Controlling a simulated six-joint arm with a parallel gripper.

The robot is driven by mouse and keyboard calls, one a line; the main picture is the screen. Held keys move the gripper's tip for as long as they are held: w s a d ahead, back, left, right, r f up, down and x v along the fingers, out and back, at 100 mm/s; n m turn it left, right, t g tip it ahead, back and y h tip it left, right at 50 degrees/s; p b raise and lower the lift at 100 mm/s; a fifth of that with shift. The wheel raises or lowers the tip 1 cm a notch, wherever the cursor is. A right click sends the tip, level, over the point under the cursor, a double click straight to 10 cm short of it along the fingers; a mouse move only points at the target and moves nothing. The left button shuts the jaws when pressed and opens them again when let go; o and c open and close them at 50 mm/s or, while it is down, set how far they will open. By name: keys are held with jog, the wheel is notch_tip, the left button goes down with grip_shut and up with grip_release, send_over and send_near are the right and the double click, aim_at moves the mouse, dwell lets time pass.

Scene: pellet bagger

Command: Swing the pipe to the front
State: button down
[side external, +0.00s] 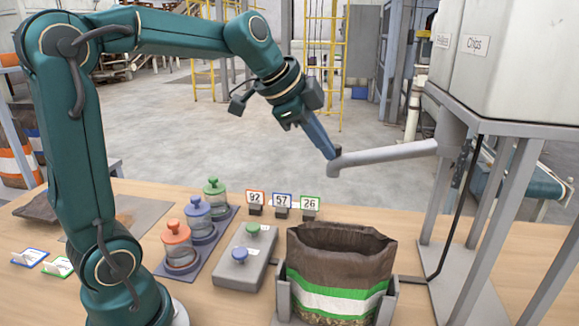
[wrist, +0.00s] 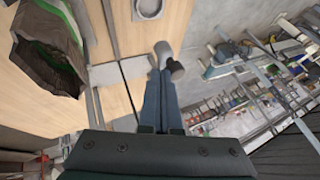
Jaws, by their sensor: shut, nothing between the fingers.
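The grey pipe (side external: 385,155) reaches left from the hopper stand, nearly level, above and behind the bag.
An open brown bag (side external: 338,252) with green and white bands stands in a grey holder at the front. A button box (side external: 245,258), several lidded jars (side external: 198,222) and number cards (side external: 283,200) stand left of it. The white hopper (side external: 510,65) stands at right.

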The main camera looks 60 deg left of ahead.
jog(key=w+a+m, duration=0.1)
jog(key=w+a+m+h, duration=0.1)
jog(key=w, duration=0.1)
jog(key=shift+w+a+m+h, duration=0.2)
jog(key=shift+w+m+h, duration=0.15)
jog(key=shift+w, duration=0.2)
jog(key=shift+w+a+m+h, duration=0.2)
jog(key=shift+w+m+h, duration=0.05)
jog(key=shift+w+m, duration=0.25)
jog(key=shift+w, duration=0.1)
